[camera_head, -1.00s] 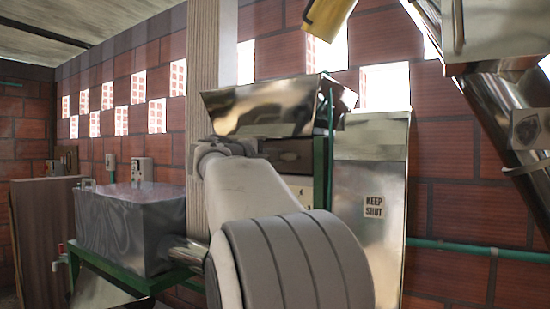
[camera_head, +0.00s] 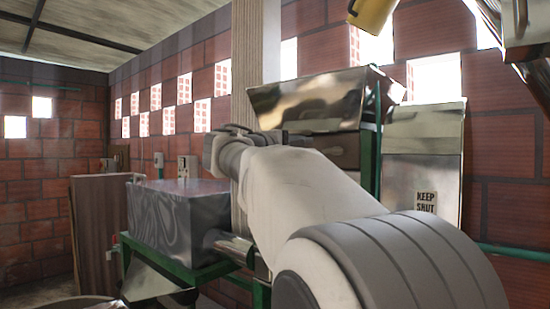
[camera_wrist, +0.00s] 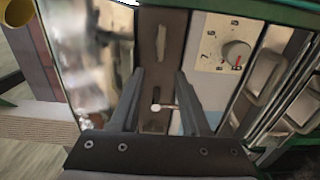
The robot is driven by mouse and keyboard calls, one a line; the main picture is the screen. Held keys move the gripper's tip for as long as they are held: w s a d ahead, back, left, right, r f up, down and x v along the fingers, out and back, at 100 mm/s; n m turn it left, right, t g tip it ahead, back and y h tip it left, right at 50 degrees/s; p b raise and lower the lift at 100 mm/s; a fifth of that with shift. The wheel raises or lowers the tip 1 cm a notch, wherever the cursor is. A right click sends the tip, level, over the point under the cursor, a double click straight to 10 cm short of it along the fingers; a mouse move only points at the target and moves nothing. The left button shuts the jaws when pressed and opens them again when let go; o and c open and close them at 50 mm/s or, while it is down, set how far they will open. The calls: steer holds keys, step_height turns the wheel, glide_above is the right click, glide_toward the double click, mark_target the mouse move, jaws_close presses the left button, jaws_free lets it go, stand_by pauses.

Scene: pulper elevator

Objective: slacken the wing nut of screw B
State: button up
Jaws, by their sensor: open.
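My gripper (camera_wrist: 160,80) is open in the wrist view, its two dark fingers spread in front of a brown vertical plate (camera_wrist: 150,40). A small pale round-ended piece with a short bar (camera_wrist: 157,107) shows between the fingers, apart from both. I cannot tell whether it is the wing nut of screw B. A light raised shape (camera_wrist: 160,50) sits higher on the plate. No letter B is readable. In the head view my arm hides the fingers and the work area below the metal hopper (camera_head: 310,100).
A numbered dial panel (camera_wrist: 230,45) with a grey knob stands right of the fingers. A green frame (camera_head: 370,150) edges the machine. A grey metal box (camera_head: 180,225) stands left, and a "KEEP SHUT" panel (camera_head: 425,150) right. A yellow object (camera_head: 372,14) hangs above.

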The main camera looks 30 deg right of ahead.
steer(key=b+v, duration=0.1)
steer(key=v, duration=0.9)
steer(key=shift+f, duration=0.1)
